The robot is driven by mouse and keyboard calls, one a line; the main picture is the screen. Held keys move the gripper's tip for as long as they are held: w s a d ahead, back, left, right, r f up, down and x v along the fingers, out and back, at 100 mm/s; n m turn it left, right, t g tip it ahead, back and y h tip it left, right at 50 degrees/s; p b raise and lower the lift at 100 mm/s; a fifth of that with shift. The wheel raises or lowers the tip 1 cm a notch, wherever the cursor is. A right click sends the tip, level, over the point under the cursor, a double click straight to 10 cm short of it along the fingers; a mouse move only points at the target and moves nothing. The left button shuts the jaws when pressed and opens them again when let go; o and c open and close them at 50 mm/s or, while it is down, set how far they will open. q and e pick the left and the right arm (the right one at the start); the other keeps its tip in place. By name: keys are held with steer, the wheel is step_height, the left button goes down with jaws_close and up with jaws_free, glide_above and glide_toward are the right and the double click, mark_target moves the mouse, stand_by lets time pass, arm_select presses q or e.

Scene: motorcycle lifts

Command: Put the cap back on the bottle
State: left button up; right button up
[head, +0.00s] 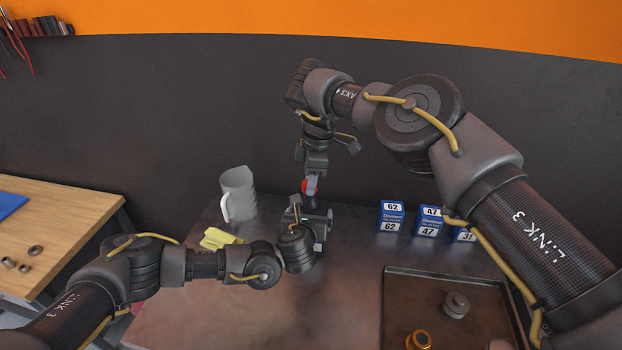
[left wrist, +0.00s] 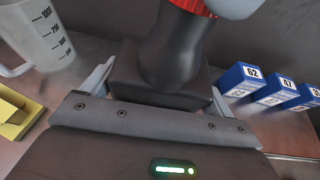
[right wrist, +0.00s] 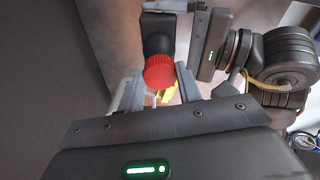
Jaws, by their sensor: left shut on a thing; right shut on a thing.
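The dark bottle (left wrist: 175,55) stands between the fingers of my left gripper (head: 316,218), which is shut on its wide lower body. The red ribbed cap (right wrist: 160,72) is between the fingers of my right gripper (head: 312,181), which is shut on it from above. In the head view the grippers hide most of the bottle.
A grey measuring jug (head: 238,193) and a yellow cloth (head: 220,239) are left of the grippers. Blue numbered boxes (head: 391,217) stand at the right by the dark wall. A tray (head: 392,310) with metal parts lies front right. A wooden bench (head: 60,222) is far left.

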arm_select(q)
steer(key=shift+r, duration=0.1)
arm_select(e)
steer(key=shift+f, duration=0.45)
arm_select(q)
steer(key=c, duration=0.5)
arm_select(e)
steer(key=m, duration=0.4)
steer(key=shift+a, duration=0.1)
steer(key=m, duration=0.5)
steer(key=shift+s+f+t, duration=0.1)
steer(key=shift+s+t, duration=0.05)
steer(key=shift+t, duration=0.25)
steer(key=m, duration=0.3)
steer(key=m+h, duration=0.1)
steer(key=m, duration=0.3)
steer(key=shift+a+m+t, duration=0.1)
steer(key=shift+m+t, duration=0.2)
steer(key=m, duration=0.5)
steer(key=shift+h, duration=0.4)
steer(key=shift+a+m, duration=0.1)
steer(key=shift+m, duration=0.5)
arm_select(q)
steer(key=shift+d, duration=0.1)
